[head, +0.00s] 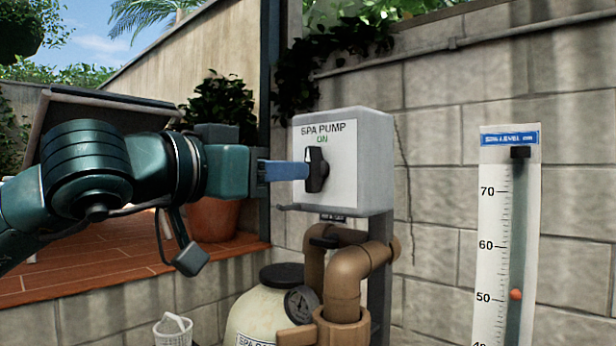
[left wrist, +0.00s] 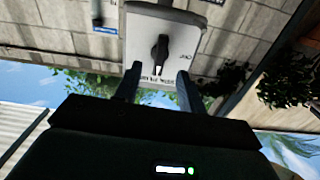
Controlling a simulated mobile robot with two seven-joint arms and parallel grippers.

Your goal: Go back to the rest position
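My left gripper (head: 300,171) reaches in from the left, its blue fingers pointing at the spa pump switch box (head: 374,160). The box is grey with a white face reading "SPA PUMP" and a green "ON". Its black knob (head: 317,170) stands roughly upright, just past the fingertips. In the left wrist view the two fingers (left wrist: 158,80) are spread apart, with the knob (left wrist: 160,54) ahead between them and a gap on each side. Nothing is held. I cannot tell whether a finger touches the box face. My right gripper is in neither view.
Brown pipes (head: 345,283) and a cream tank (head: 262,310) stand below the box. A spa level gauge (head: 494,215) is on the block wall at right, its orange marker near 50. A potted plant (head: 213,215) stands behind my arm. A white basket (head: 173,331) is low.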

